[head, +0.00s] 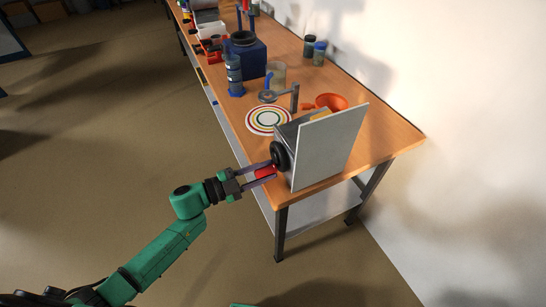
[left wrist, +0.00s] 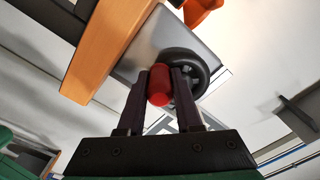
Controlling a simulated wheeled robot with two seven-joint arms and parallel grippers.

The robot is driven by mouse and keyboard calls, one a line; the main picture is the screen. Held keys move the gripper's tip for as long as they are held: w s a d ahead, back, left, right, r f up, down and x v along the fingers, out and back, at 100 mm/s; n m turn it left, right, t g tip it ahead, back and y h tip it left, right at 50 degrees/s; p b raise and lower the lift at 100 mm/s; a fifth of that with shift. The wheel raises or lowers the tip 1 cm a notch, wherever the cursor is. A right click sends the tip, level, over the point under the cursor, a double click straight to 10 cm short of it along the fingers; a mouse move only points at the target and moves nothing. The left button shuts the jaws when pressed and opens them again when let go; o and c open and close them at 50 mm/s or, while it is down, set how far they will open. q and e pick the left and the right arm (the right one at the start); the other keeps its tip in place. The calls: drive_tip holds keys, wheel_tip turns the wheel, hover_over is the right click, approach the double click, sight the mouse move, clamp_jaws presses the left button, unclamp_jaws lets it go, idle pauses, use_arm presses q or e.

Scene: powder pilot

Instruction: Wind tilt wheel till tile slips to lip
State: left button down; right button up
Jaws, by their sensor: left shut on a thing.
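A black wheel (head: 280,156) is mounted on the side of a grey-white panelled stand (head: 325,150) at the near end of the bench. My left gripper (head: 262,172) is shut on the wheel's red handle (head: 264,173). In the left wrist view the red handle (left wrist: 160,85) sits between the two fingers (left wrist: 160,88), with the black wheel (left wrist: 184,70) just behind it. A yellowish piece (head: 320,115) shows partly behind the upright panel; I cannot tell if it is the tile. The rest of the stand's inside is hidden by the panel. My right gripper is not in view.
A plate with coloured rings (head: 268,120) lies behind the stand on the wooden bench (head: 400,143). The floor left of the bench is clear.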

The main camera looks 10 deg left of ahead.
sight(280, 167)
use_arm(q)
drive_tip(key=shift+s+d+r+p, duration=0.15)
drive_tip(key=shift+s+d+r, duration=0.05)
drive_tip(key=shift+r, duration=0.2)
drive_tip(key=shift+s+d+r+p, duration=0.15)
drive_tip(key=shift+r, duration=0.2)
drive_tip(key=shift+s+d, duration=0.15)
drive_tip(key=shift+s, duration=0.2)
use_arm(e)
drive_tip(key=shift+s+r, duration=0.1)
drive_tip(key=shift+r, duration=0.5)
use_arm(q)
drive_tip(key=shift+s+r+p, duration=0.1)
drive_tip(key=shift+r+p, duration=0.85)
drive_tip(key=shift+p, duration=0.05)
drive_tip(key=c, duration=0.7)
unclamp_jaws()
drive_tip(key=shift+s+d+f, duration=0.1)
drive_tip(key=shift+s+f, duration=0.05)
drive_tip(key=shift+s, duration=0.05)
drive_tip(key=shift+w+f, duration=0.1)
drive_tip(key=shift+f, duration=0.2)
drive_tip(key=p+v, duration=0.1)
drive_tip(key=v, duration=0.6)
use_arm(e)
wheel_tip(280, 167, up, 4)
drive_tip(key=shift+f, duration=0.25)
